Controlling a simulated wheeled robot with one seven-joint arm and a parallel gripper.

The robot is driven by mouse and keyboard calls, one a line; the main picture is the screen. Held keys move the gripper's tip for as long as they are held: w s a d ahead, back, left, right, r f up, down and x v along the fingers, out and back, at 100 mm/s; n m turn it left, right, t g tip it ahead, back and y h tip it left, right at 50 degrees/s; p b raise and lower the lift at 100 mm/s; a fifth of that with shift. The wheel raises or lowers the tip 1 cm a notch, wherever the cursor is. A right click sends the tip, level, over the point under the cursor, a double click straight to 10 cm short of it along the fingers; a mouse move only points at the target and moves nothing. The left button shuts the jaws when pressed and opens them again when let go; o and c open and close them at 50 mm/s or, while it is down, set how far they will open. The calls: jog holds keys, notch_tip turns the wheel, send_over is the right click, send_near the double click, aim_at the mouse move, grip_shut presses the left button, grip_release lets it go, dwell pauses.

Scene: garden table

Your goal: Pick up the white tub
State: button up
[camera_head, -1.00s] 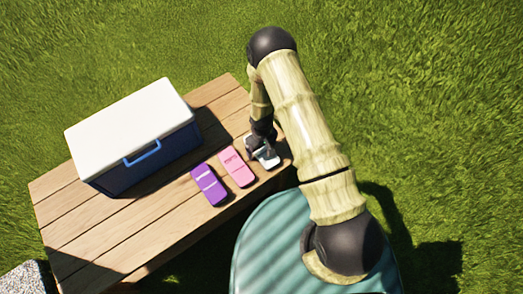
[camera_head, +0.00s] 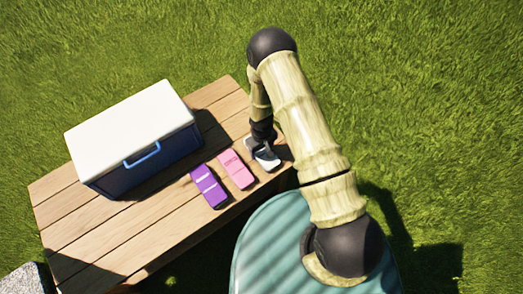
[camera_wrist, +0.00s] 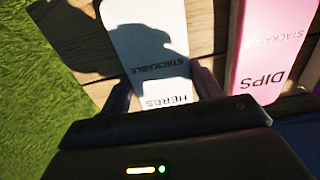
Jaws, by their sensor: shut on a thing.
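The white tub (camera_head: 269,160) lies near the right end of the wooden table, partly hidden by my gripper (camera_head: 262,143) in the head view. In the wrist view the white tub (camera_wrist: 150,48) shows the words HERBS and STACKABLE, with a dark shadow across it. My gripper (camera_wrist: 164,92) has one finger on each side of the tub's near end and is shut on it. I cannot tell whether the tub is clear of the tabletop.
A pink tub (camera_head: 236,169), labelled DIPS in the wrist view (camera_wrist: 268,50), lies just beside the white one. A purple tub (camera_head: 209,186) lies beyond it. A white-lidded blue cooler (camera_head: 135,135) fills the table's back left. The table (camera_head: 85,235) is bare at front left.

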aim_at(262, 151)
notch_tip(262, 151, up, 10)
jog(key=shift+f+p, duration=0.15)
jog(key=shift+p, duration=0.2)
dwell(0.4)
